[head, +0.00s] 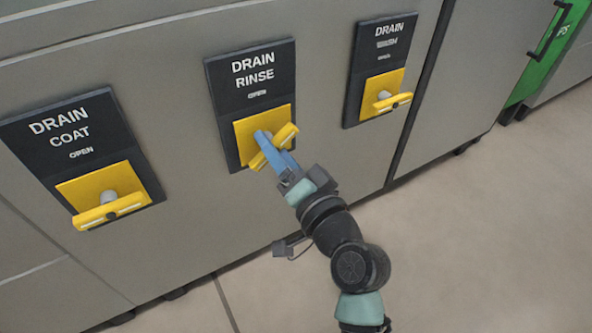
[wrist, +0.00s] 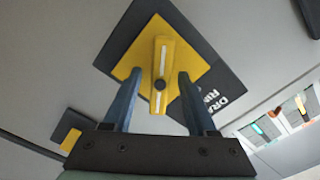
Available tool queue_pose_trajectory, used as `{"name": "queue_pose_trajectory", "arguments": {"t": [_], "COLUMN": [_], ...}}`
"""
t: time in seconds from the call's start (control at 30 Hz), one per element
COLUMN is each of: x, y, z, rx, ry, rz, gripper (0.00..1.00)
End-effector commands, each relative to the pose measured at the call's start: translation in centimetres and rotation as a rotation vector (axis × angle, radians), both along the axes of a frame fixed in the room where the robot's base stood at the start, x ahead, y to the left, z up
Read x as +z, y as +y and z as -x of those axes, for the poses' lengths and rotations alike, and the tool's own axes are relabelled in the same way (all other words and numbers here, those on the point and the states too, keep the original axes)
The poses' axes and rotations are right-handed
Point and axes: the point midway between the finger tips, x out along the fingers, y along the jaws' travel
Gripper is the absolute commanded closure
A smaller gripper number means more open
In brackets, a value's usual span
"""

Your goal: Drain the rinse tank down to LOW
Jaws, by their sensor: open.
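The yellow DRAIN RINSE handle (head: 283,141) sits on a yellow plate on the dark DRAIN RINSE panel (head: 224,103), with OPEN in small print. It is turned at a steeper slant than the handles on either side. My gripper (head: 271,147) is at this handle with its blue fingers open. In the wrist view the handle (wrist: 161,55) stands between the fingers of my gripper (wrist: 159,74), one on each side, with gaps visible. The head view does not show whether the fingers touch it. No readable tank level shows.
The DRAIN COAT handle (head: 110,211) is to the left, and another drain handle (head: 392,102) with blurred small print is to the right. A green panel (head: 545,60) with a dark handle is at the far right. The floor (head: 480,220) in front is clear.

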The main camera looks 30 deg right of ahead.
Motion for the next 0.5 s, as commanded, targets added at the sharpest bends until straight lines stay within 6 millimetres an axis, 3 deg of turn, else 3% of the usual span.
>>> {"name": "queue_pose_trajectory", "arguments": {"t": [0.5], "x": [0.1], "y": [-0.4], "z": [9.7], "rx": [-0.003], "ry": [0.005], "rz": [-0.001], "gripper": [0.43]}}
